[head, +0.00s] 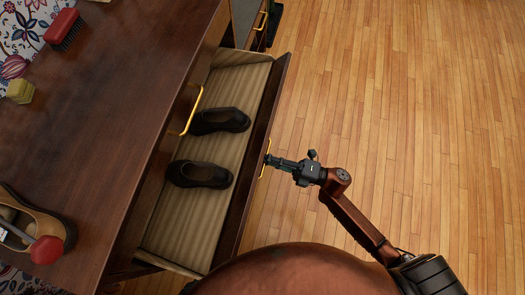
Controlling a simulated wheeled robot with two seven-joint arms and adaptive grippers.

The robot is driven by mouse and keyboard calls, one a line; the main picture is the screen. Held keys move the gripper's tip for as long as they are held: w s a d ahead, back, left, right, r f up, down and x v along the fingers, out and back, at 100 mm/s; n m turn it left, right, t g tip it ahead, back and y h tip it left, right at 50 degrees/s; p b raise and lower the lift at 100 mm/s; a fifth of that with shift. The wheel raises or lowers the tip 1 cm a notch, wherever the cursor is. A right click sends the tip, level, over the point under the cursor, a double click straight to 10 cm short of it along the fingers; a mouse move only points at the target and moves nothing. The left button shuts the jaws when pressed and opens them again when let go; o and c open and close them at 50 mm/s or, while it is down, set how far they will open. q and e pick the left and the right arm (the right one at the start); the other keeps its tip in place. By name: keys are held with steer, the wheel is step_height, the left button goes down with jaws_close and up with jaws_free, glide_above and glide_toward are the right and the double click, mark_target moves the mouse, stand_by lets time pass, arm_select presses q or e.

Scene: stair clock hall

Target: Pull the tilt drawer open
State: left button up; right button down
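The tilt drawer (283,85) stands open from the dark wooden cabinet, its front panel leaning out and its striped, pale lining (243,90) showing. Two black shoes (220,121) and (199,174) lie inside it. A brass handle (264,171) is on the outer face of the drawer front. My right gripper (269,159) is at this handle, its fingers close together and seemingly shut on it; the fingertips are small and partly merge with the handle. My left gripper is out of view.
The cabinet top (105,110) carries a red brush (64,30), a yellow block (20,91) and a tan shoe (30,222). Another brass handle (187,112) sits on the cabinet front above the drawer. The wooden floor (420,100) at right is clear.

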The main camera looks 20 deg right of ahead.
steer(key=shift+d, duration=0.1)
stand_by(0.3)
steer(key=c, duration=2.4)
jaws_free()
steer(key=shift+v, duration=6)
steer(key=shift+c, duration=0.3)
